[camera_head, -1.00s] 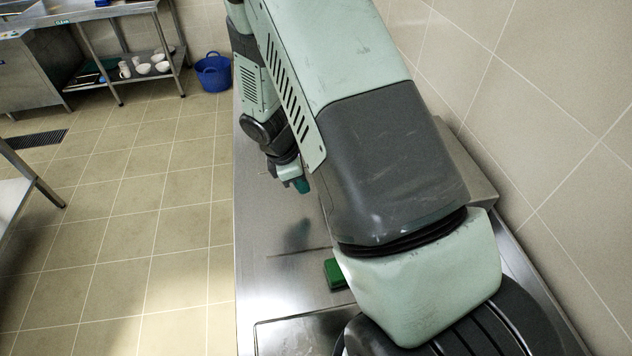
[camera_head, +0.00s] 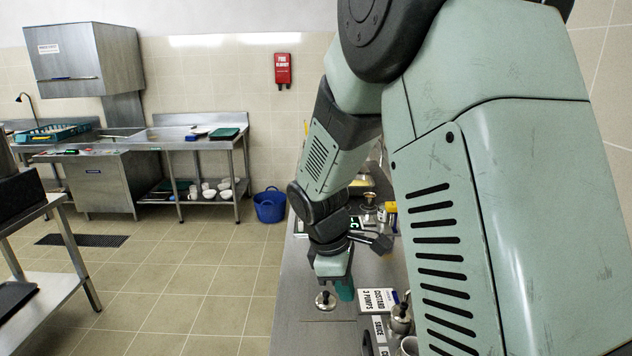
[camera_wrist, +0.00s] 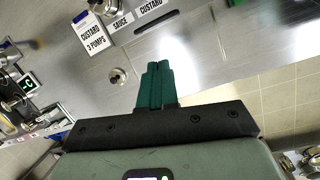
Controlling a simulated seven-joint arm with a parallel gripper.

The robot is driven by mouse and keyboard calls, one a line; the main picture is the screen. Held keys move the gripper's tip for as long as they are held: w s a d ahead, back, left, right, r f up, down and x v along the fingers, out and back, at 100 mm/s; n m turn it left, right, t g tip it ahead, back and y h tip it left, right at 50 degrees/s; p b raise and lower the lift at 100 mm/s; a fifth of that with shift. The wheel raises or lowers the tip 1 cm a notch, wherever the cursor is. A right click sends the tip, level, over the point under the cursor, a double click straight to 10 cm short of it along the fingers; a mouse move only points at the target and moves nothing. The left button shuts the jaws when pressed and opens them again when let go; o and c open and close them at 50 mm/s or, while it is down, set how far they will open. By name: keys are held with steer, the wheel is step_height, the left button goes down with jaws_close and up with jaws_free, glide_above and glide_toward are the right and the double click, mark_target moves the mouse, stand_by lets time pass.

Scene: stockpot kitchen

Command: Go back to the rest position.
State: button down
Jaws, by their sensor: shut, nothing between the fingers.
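My gripper (camera_head: 345,290) hangs above the steel counter in the head view, its teal fingers pointing down. In the wrist view the teal fingers of my gripper (camera_wrist: 157,70) are together with nothing between them. A round metal knob (camera_head: 325,300) shows beside the fingers in the head view, and a knob also shows left of them in the wrist view (camera_wrist: 117,77). Whether anything touches the fingers cannot be told, but they look apart from the counter. My arm hides much of the counter's right side.
A green lit display (camera_head: 356,224) and a yellow item (camera_head: 390,208) are farther back. A blue bucket (camera_head: 270,205) is on the floor.

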steer(key=s+d+r+m+t+y, duration=0.1)
steer(key=s+d+r+m, duration=0.1)
steer(key=s+r+m, duration=0.35)
steer(key=s+d+r+m+t, duration=0.1)
steer(key=s+d+r+m, duration=0.15)
steer(key=r, duration=0.65)
steer(key=s+r+m+t+y, duration=0.1)
steer(key=s+r+m, duration=0.2)
steer(key=s, duration=0.4)
steer(key=s+r+m+t+y, duration=0.1)
steer(key=s+r+m, duration=0.1)
steer(key=s, duration=0.4)
steer(key=shift+s+d+r+m+t, duration=0.35)
steer(key=shift+s+r+m+t, duration=0.05)
steer(key=shift+m, duration=0.4)
